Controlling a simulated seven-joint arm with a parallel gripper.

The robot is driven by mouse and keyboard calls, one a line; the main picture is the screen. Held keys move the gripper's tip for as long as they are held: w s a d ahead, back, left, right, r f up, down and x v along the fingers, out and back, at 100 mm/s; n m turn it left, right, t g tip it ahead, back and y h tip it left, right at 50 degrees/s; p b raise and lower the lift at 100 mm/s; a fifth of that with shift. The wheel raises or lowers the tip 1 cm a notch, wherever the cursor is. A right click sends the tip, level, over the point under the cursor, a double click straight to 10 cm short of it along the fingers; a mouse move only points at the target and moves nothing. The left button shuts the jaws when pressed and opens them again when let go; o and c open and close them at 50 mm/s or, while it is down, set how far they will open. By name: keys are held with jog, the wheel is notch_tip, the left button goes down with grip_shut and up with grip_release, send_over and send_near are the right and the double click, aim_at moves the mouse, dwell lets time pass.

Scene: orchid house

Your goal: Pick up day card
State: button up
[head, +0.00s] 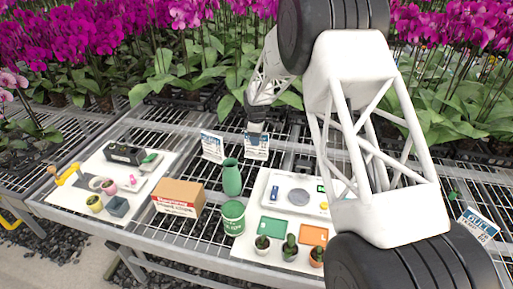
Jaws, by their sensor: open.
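No label reading "day card" is legible, so I cannot tell which card it is. Two upright white cards with blue print stand behind the green vase: a left card (212,147) and a right card (256,147). A green flat card (273,226) and an orange flat card (313,235) lie on the right white board. My gripper (256,129) is open, pointing down at the top of the right upright card and overlapping it in the picture. I cannot tell whether they touch. The fingers are small and dark.
A green vase (231,177), green tub (233,218) and cardboard box (179,198) stand close in front. Small cacti (289,247) line the right board's front edge. A left board (70,204) holds pots and tools. Orchids crowd the back; bare wire bench shows between.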

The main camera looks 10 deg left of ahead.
jog(key=shift+c, duration=0.3)
grip_shut()
jog(key=shift+r, duration=0.1)
jog(key=shift+r, duration=0.7)
notch_tip(320, 180, up, 2)
jog(key=shift+r, duration=0.1)
jog(key=s+d, duration=0.3)
jog(key=s, duration=0.4)
jog(key=s+d+r, duration=0.1)
jog(key=s+d, duration=0.3)
jog(key=s, duration=0.3)
jog(key=shift+s, duration=0.2)
jog(key=shift+r, duration=0.1)
